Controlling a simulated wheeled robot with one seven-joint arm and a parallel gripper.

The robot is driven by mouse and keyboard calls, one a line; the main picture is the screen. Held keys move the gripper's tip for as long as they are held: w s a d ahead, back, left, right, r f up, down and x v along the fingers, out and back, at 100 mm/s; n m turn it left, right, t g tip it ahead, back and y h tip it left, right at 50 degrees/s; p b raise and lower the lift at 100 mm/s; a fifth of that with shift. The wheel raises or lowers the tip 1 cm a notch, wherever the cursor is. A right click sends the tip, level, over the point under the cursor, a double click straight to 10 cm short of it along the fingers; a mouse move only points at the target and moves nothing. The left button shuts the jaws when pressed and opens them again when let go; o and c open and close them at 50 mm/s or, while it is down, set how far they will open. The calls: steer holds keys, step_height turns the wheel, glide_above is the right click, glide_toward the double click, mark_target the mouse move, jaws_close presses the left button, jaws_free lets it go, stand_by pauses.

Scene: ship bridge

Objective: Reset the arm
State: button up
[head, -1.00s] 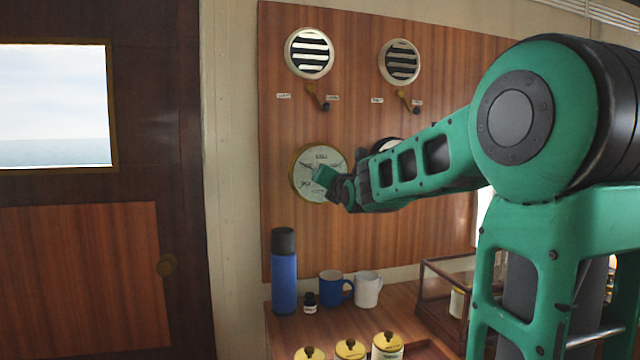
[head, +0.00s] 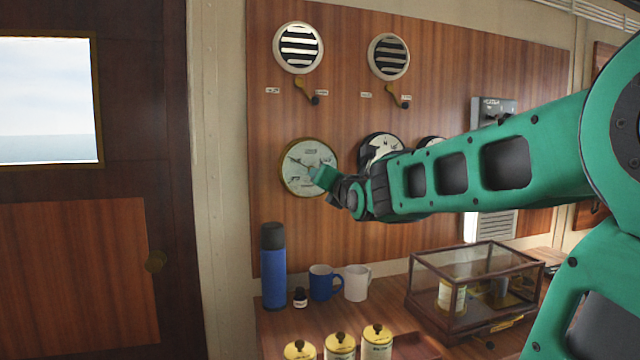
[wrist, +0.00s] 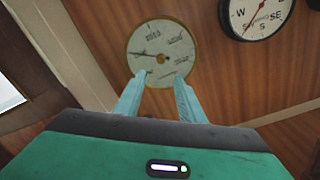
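My gripper (head: 322,180) is at the end of my green arm, raised in front of the wood panel and overlapping the lower right of a brass-rimmed round gauge (head: 297,165) in the head view. In the wrist view the two pale teal fingers of my gripper (wrist: 156,98) stand apart with nothing between them. They point toward the same gauge (wrist: 160,42). I cannot tell how far the fingertips are from the panel.
A blue flask (head: 273,270), a blue mug (head: 322,283), a white mug (head: 356,283) and yellow-lidded jars (head: 340,346) stand on the counter below. A glass case (head: 470,285) is to their right, under my arm. A door (head: 75,270) is at left.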

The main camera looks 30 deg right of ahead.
steer(key=s+d+f+m+g+y, duration=0.1)
steer(key=s+f+m+g, duration=0.4)
steer(key=s+f+m, duration=0.5)
steer(key=s+f+m+g+y, duration=0.1)
steer(key=s+f+m+g, duration=0.5)
steer(key=f, duration=0.6)
steer(key=s+a+f+m+g+y, duration=0.1)
steer(key=s+a+f+m+g, duration=0.1)
steer(key=s+m, duration=0.3)
steer(key=s+a+f+m+g+y, duration=0.1)
steer(key=s+a+f+m+g, duration=0.1)
steer(key=s+f+m, duration=0.2)
steer(key=s+a+f+m+g+y, duration=0.1)
steer(key=s+f+m, duration=0.3)
steer(key=s+m, duration=0.4)
steer(key=s+a+g, duration=0.1)
steer(key=s, duration=0.2)
steer(key=shift+s+a+g, duration=0.2)
steer(key=shift+s+g, duration=0.1)
steer(key=shift+c, duration=0.6)
